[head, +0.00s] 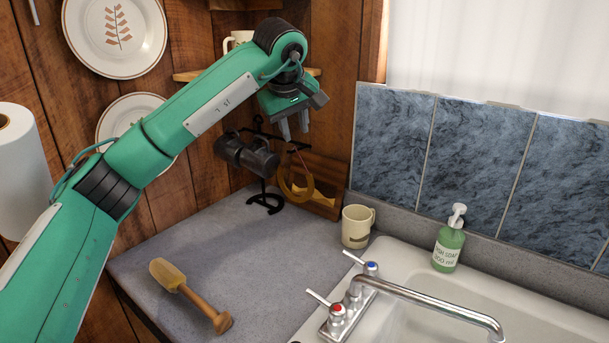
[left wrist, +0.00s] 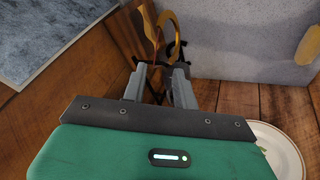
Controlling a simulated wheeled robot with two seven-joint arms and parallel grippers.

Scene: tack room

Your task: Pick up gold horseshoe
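The gold horseshoe (head: 283,184) is a thin curved gold band at the dark mug stand (head: 264,201) on the grey counter, in the back corner. In the left wrist view the horseshoe (left wrist: 179,30) shows as a gold arch beyond the fingertips. My left gripper (head: 293,131) is above it, fingers pointing down, apart from it. In the left wrist view its two fingers (left wrist: 159,75) are spread with a gap between them and nothing held. I cannot tell exactly how the horseshoe is supported. My right gripper is in neither view.
Dark mugs (head: 247,155) hang on the stand, left of the horseshoe. A beige mug (head: 357,226), soap bottle (head: 449,240) and tap (head: 430,310) lie to the right. A wooden-handled brush (head: 190,295) lies in front. The middle counter is clear.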

